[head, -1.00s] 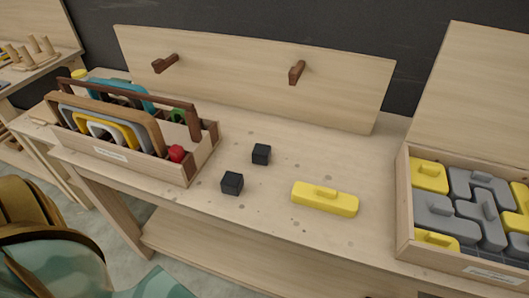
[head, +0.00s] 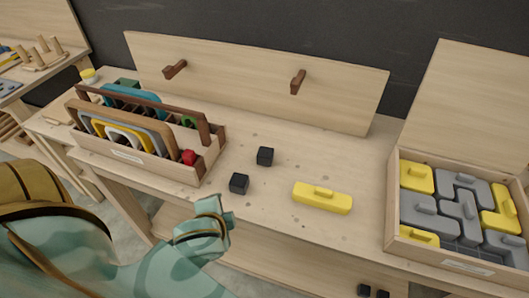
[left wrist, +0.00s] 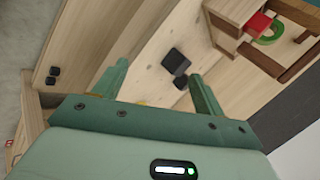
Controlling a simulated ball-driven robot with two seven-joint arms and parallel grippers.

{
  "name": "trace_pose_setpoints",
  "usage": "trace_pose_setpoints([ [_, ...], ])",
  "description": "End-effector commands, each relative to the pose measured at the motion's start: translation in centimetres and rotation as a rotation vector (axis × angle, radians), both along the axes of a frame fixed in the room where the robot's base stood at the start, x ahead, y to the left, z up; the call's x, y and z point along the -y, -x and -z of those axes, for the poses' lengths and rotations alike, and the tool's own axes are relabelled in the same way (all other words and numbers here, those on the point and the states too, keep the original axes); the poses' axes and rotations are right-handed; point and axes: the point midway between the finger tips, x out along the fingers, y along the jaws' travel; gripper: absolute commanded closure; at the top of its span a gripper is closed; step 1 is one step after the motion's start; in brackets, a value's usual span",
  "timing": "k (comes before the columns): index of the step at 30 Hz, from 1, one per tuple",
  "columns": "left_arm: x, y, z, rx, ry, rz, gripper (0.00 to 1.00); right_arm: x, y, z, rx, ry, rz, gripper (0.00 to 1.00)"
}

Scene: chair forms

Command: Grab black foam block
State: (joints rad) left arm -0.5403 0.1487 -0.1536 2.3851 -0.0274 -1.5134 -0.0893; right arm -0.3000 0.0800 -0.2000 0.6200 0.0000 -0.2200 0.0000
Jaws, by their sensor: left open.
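Two black foam blocks stand on the tabletop, a nearer one (head: 239,183) and a farther one (head: 265,156). My left gripper (head: 216,208) is in front of the table, short of the nearer block and lower left of it in the head view. In the left wrist view the open, empty fingers (left wrist: 160,72) point toward the blocks. One black block (left wrist: 175,61) shows between the fingertips, apart from them; the other (left wrist: 181,82) is partly hidden beside the right finger. My right gripper is not in view.
A wooden tote (head: 200,172) with coloured arches and a red piece stands left of the blocks. A yellow bar (head: 322,198) lies to the right, near a box (head: 393,215) of yellow and grey pieces. Two small dark pieces (head: 364,290) show below the table's front edge.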

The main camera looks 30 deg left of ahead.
Motion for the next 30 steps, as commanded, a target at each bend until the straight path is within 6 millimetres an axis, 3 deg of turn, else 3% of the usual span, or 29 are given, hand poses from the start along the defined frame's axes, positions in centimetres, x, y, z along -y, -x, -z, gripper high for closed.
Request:
trace_pose_setpoints([
  [1, 0.1, -1.2, -1.3, 0.003, -0.082, 0.092, 0.29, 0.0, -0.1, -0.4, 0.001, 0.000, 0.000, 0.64],
  [4, 0.6, -3.3, -1.5, -0.021, -0.248, 0.277, 0.29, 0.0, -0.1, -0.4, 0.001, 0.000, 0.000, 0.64],
  [12, 1.6, -9.2, -0.4, -0.137, -0.822, 0.800, 0.29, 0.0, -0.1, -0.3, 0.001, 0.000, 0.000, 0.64],
  [19, 0.7, -13.5, 0.6, -0.308, -1.387, 1.167, 0.29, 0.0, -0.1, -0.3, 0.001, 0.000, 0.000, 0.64],
  [25, -0.2, -15.6, 1.5, -0.363, -1.522, 1.241, 0.29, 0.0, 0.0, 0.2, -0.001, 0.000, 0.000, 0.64],
  [30, -1.5, -19.2, 3.2, -0.364, -1.518, 1.238, 0.29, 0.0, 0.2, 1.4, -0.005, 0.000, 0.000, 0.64],
])
